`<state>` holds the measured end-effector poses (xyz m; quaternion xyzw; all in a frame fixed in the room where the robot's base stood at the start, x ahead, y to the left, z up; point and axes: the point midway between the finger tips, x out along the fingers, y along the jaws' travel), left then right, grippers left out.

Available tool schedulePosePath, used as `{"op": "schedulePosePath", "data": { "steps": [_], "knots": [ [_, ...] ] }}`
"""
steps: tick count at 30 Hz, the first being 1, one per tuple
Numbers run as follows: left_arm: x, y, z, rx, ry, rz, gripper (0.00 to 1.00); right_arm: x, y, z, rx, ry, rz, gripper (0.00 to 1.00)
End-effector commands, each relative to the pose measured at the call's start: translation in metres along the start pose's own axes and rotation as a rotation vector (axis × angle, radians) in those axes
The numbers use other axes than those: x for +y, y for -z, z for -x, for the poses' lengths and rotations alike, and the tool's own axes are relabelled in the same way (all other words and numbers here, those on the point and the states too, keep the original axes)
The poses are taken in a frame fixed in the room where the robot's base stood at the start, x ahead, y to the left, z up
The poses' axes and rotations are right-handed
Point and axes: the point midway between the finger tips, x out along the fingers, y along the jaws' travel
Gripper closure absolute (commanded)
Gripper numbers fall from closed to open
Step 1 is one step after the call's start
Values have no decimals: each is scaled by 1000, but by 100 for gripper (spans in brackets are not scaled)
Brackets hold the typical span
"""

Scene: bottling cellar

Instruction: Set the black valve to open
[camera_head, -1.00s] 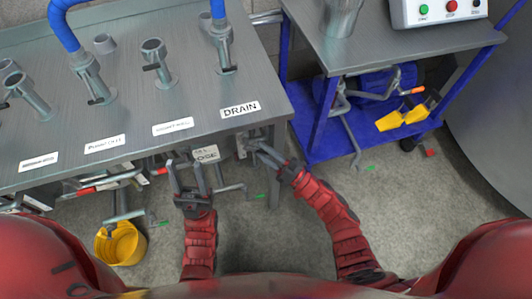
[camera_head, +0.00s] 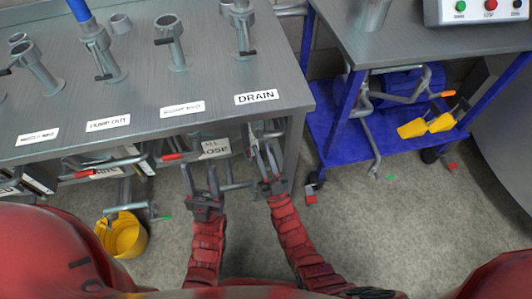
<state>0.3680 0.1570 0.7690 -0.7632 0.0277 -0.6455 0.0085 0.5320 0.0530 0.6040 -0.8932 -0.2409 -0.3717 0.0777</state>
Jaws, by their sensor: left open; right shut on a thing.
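The bench's DRAIN label (camera_head: 257,98) is above a grey valve fitting (camera_head: 262,130) under the bench's front edge. My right gripper (camera_head: 261,152) is at this fitting, its jaws shut on a slim part there. The fingers cover that part, so I cannot tell its colour or whether it is the black valve's lever. My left gripper (camera_head: 200,174) is open in front of the bench, left of the right one, near a grey pipe. I see nothing between its fingers. Small black handles sit on the upright pipes on the bench top, such as this pipe (camera_head: 172,45).
Red-tipped levers, such as this lever (camera_head: 172,157), stick out under the bench to the left. A yellow bucket (camera_head: 122,236) stands on the floor at lower left. A blue-framed cart (camera_head: 340,118) stands to the right. The floor between is mostly clear.

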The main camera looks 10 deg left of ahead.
Motion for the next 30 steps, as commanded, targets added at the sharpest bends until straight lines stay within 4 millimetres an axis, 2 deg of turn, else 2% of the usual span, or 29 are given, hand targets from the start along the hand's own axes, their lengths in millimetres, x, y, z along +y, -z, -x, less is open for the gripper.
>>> {"op": "schedulePosePath", "data": {
  "steps": [20, 21, 24, 25, 30],
  "knots": [
    [0, -1, 4, 0, 0, 0, 50, -5, -1, 0, 8, -38, -42, 100],
    [0, -1, 4, 0, 0, 0, 50, -5, -1, 0, 8, -38, -42, 72],
    [0, -1, 4, 0, 0, 0, 50, -4, -1, 0, 9, -38, -41, 54],
    [0, -1, 4, 0, 0, 0, 50, -4, -1, 0, 9, -38, -41, 49],
    [0, -1, 4, 0, 0, 0, 50, -4, -1, 0, 10, -38, -40, 49]
  ]
}}
